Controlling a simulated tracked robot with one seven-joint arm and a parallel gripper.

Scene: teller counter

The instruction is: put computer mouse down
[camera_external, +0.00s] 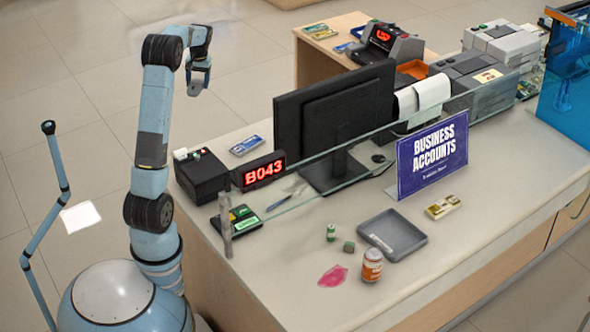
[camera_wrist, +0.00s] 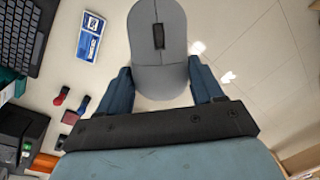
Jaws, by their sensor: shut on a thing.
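The grey computer mouse (camera_wrist: 160,50) sits between the two blue fingers of my gripper (camera_wrist: 160,85) in the wrist view. It has a dark scroll wheel, and its far end is cut off by the top of the frame. My gripper is shut on it. In the camera_external view my gripper (camera_external: 198,84) is raised high at the upper left, with the floor behind it and away from the counter (camera_external: 470,220). The mouse is too small there to make out clearly.
A black keyboard (camera_wrist: 22,40) and a blue-and-white packet (camera_wrist: 90,38) lie left of the mouse in the wrist view. The monitor (camera_external: 330,115), the B043 display (camera_external: 262,172), a glass screen and a blue sign (camera_external: 432,155) stand on the counter. A grey tray (camera_external: 392,236) is in front.

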